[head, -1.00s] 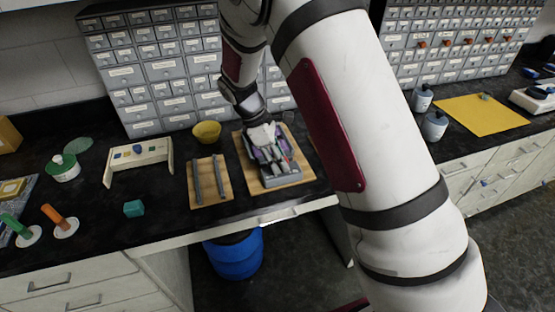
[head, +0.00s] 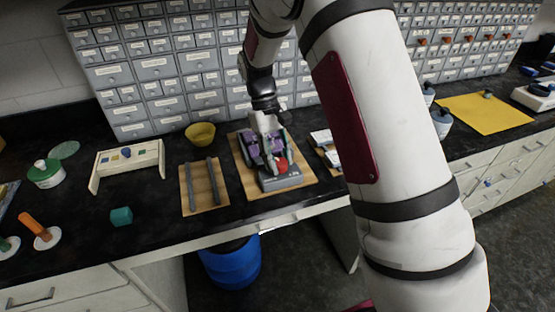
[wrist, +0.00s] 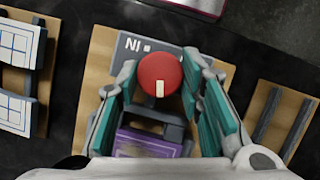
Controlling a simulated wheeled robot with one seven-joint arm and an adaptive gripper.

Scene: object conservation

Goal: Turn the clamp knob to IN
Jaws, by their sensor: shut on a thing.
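The clamp knob (wrist: 160,72) is red and round, with a white mark that points down in the wrist view, toward a purple piece (wrist: 150,143). It also shows in the head view (head: 281,164). My gripper (wrist: 160,80) has its teal-padded fingers on either side of the knob and is shut on it. My gripper also shows in the head view (head: 268,145). The grey clamp base (head: 281,181) lies on a wooden board (head: 246,188). Its IN label (wrist: 133,44) reads upside down, above and left of the knob in the wrist view; other lettering is hidden.
A board with two grey bars (head: 186,203) lies left of the clamp, with a yellow bowl (head: 200,134) behind. White cards (head: 322,138) stand to the right. Drawer cabinets (head: 160,70) close off the back. A teal cube (head: 121,216) lies near the front edge.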

